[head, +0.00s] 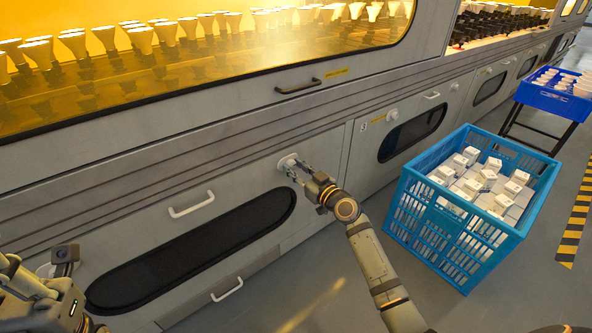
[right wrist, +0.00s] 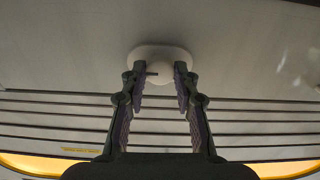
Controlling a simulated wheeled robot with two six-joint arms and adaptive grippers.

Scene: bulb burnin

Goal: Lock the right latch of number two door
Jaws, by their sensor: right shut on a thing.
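The number two door appears to be the light grey panel (head: 240,192) with a long dark oval window and white handles; its number is not readable. Its right latch (head: 287,161) is a white round knob at the panel's upper right. My right gripper (head: 291,170) is at this latch. In the right wrist view, the latch (right wrist: 160,58) sits between the fingertips of my right gripper (right wrist: 161,88), which are shut on its knob. My left gripper (head: 50,290) is at the lower left edge, partly cut off; its fingers do not show clearly.
A blue crate (head: 408,205) of white boxes stands on the floor right of my right arm. Another door (head: 370,150) lies to the right. A blue tray (head: 540,92) on a stand is farther back. Bulbs stand behind the yellow window (head: 200,75) above.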

